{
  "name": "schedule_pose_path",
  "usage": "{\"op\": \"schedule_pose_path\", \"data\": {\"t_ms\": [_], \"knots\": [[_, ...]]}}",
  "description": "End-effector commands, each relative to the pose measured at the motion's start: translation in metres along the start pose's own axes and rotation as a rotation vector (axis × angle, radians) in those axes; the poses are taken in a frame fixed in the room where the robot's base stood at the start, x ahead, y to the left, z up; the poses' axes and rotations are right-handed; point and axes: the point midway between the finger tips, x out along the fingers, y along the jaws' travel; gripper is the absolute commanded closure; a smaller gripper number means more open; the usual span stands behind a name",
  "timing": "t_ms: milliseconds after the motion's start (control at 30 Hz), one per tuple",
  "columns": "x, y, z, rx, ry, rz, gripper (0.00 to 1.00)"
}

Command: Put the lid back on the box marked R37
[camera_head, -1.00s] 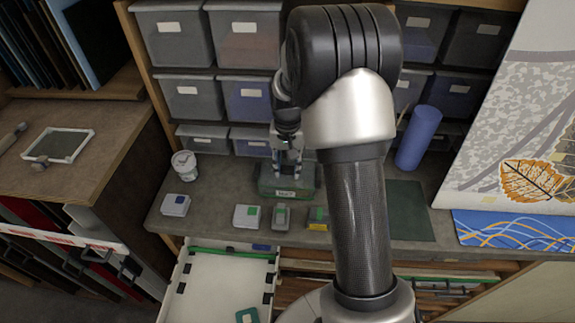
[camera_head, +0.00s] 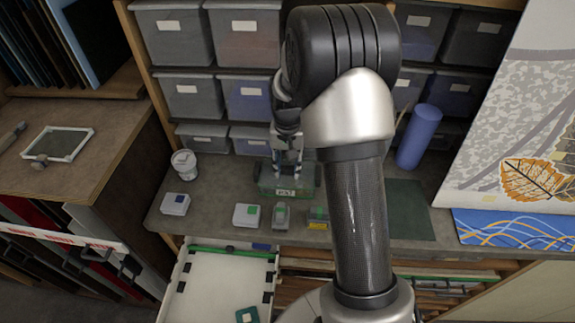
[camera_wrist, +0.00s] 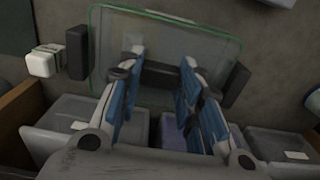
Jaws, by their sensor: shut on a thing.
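A clear, green-tinted box (camera_head: 288,191) with a small white label stands on the bench near the back shelves; the label is too blurred to read surely. My gripper (camera_head: 287,178) points down over its top. In the wrist view, my gripper (camera_wrist: 161,78) is shut on a dark bar-shaped handle (camera_wrist: 165,75) at the middle of a clear lid (camera_wrist: 200,35) with a green edge. The lid is at the box's top. I cannot tell whether it is fully seated. Dark blocks (camera_wrist: 77,52) show at the sides.
A white tub (camera_head: 184,163) is at the left, a blue roll (camera_head: 418,137) at the right. Grey bins (camera_head: 180,97) fill the shelves behind. An open drawer (camera_head: 215,290) juts out below. A dark green mat (camera_head: 408,210) lies clear.

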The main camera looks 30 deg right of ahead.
Motion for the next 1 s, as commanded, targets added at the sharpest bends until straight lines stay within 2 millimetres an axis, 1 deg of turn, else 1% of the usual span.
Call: {"op": "schedule_pose_path", "data": {"t_ms": [267,300,600,633,867,1000], "knots": [[0.0002,0.0000,0.0000,0.000,0.000,0.000,0.91],[0.0002,0.0000,-0.0001,0.000,0.000,0.000,0.65],[0.0002,0.0000,-0.0001,0.000,0.000,0.000,0.45],[0.0002,0.0000,-0.0001,0.000,0.000,0.000,0.44],[0.0003,0.0000,0.0000,0.000,0.000,0.000,0.43],[0.0003,0.0000,0.0000,0.000,0.000,0.000,0.34]]}}
